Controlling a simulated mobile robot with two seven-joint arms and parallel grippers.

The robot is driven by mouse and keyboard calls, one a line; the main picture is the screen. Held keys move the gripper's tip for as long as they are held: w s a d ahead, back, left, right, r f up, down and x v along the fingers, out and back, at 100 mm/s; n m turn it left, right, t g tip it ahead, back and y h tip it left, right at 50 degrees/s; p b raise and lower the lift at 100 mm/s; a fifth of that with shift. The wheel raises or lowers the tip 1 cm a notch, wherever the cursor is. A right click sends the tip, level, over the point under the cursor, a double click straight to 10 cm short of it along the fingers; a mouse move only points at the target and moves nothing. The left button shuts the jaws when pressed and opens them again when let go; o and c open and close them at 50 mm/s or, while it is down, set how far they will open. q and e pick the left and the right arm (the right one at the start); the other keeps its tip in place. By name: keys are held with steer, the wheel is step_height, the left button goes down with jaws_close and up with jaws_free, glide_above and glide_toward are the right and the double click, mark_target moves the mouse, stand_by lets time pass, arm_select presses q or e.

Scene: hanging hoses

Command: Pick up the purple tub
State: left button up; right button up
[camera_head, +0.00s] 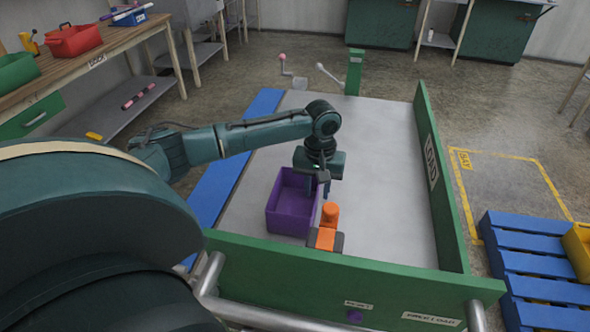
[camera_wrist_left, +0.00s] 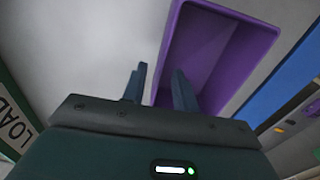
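The purple tub (camera_head: 288,220) stands upright on the grey bed of a cart with green side boards. It is open at the top and looks empty. My left gripper (camera_head: 323,184) points down at the tub's right wall. In the left wrist view the gripper (camera_wrist_left: 160,84) has its two fingers apart, with the near wall of the tub (camera_wrist_left: 217,45) running between them. One finger is outside the wall and the other is over the inside. I cannot tell whether either touches it. My right gripper is in neither view.
An orange object with a knob (camera_head: 328,228) sits close to the tub's right side. Green boards (camera_head: 434,165) edge the cart bed at the right and front. A blue pallet (camera_head: 530,262) stands at the right. The bed behind and right of the tub is clear.

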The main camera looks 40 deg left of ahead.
arm_select(q)
steer(key=shift+s+f, duration=0.1)
steer(key=shift+f, duration=1.9)
steer(key=shift+c, duration=0.6)
jaws_close()
